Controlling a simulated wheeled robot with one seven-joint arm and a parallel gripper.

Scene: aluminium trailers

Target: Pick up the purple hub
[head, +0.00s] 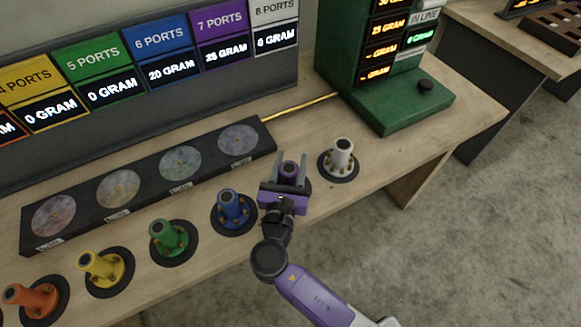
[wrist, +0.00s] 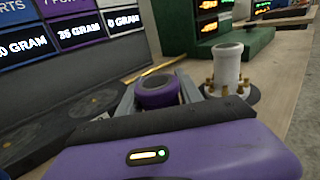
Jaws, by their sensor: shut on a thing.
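The purple hub (head: 289,170) stands between the fingers of my gripper (head: 290,168) in the head view, in the row of hubs on the wooden bench. My gripper is shut on it. In the wrist view the hub's round purple top with its dark bore (wrist: 156,90) shows between the two grey fingers. The lower part of the hub is hidden behind my gripper body, so I cannot tell whether it touches the bench.
A white hub (head: 341,155) stands close on the right and a blue hub (head: 232,208) on the left. Green (head: 169,236), yellow (head: 102,266) and orange (head: 30,297) hubs follow. A black tray with discs (head: 150,183) lies behind. A green machine (head: 400,100) stands at the back right.

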